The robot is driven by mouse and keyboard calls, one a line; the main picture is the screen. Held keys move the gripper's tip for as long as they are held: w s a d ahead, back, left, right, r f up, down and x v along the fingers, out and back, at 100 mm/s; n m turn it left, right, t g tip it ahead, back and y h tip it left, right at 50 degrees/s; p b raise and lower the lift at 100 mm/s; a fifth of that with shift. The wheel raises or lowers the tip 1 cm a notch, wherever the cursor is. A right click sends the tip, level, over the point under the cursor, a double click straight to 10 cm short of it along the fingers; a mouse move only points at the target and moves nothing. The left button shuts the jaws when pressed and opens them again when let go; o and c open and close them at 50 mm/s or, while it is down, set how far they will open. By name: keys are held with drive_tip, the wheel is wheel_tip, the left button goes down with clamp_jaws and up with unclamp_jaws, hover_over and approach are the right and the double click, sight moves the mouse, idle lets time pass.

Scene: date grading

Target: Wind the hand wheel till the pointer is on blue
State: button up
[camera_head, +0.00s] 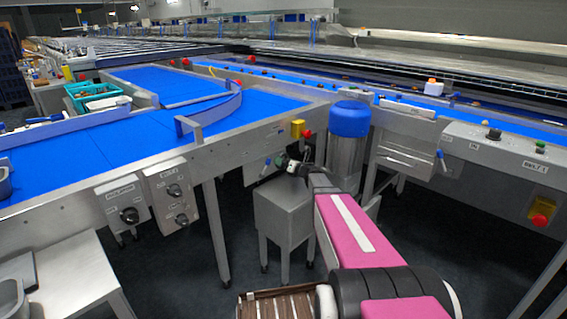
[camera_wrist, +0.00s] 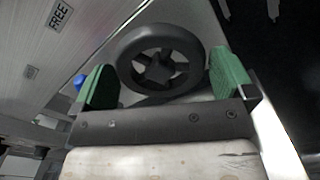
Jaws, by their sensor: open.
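In the wrist view the dark hand wheel (camera_wrist: 157,73), with a thick round rim and a spoked hub, lies between the green fingertips of my gripper (camera_wrist: 165,80). The fingers are open, one on each side of the wheel. I cannot tell whether either pad touches the rim. In the head view my gripper (camera_head: 290,165) is at the end of my pink arm, close to the grey machine frame. It is small there, and I cannot make out the wheel. No pointer or blue mark of a scale can be made out. A panel beside the wheel carries a label reading FREE (camera_wrist: 59,16).
A steel drum with a blue top (camera_head: 349,118) stands just right of my gripper. A grey box stand (camera_head: 285,222) is below it. Blue conveyor belts (camera_head: 135,130) run behind. A yellow box (camera_head: 297,128) with a red button is on the frame. A blue round part (camera_wrist: 79,81) shows left of the wheel.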

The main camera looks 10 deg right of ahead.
drive_tip(key=shift+w+a, duration=0.35)
drive_tip(key=shift+w, duration=0.15)
drive_tip(key=c, duration=0.6)
